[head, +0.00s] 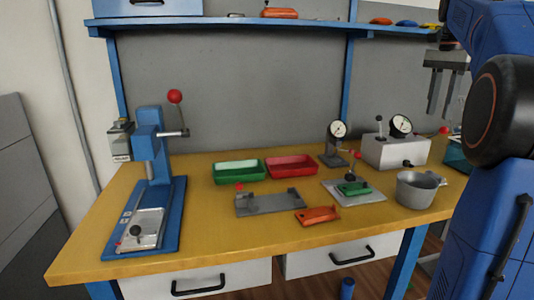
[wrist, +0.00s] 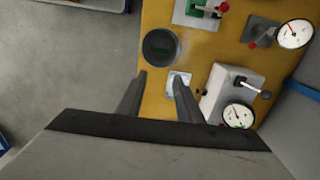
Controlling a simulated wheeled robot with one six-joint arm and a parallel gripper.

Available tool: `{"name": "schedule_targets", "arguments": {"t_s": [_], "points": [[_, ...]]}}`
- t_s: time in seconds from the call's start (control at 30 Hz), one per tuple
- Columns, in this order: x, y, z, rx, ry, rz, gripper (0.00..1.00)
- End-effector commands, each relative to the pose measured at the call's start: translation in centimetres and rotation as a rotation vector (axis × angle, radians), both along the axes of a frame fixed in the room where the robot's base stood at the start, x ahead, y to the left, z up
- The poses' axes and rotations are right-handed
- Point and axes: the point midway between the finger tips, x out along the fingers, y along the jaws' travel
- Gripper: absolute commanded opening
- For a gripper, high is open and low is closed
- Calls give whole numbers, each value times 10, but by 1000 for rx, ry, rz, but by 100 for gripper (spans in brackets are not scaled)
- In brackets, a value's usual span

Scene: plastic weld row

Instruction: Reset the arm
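My gripper (head: 441,98) hangs at the upper right in the head view, above the right end of the yellow workbench (head: 200,235). Its two fingers point down and stand apart with nothing between them. In the wrist view my gripper (wrist: 157,90) also shows open and empty, with the bench below and beyond it. My blue arm fills the right edge of the head view and hides part of the bench's right end.
A blue press (head: 152,170) stands at left. Green (head: 237,171) and red (head: 290,166) trays, an orange part (head: 317,215), a grey fixture (head: 268,202), dial gauges (head: 338,129) and a grey pot (head: 416,188) stand on the bench. A blue shelf (head: 230,22) runs above.

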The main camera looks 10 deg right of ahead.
Motion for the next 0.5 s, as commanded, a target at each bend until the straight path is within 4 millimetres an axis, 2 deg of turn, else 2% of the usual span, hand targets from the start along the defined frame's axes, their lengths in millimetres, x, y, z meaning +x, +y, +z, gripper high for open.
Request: {"name": "schedule_targets", "arguments": {"t_s": [0.17,0.37,0.5], "points": [[-4,28,-9,-14,-20,88,33],[-18,90,-40,-52,-66,312,33],[-33,132,-68,-80,-101,477,33]]}}
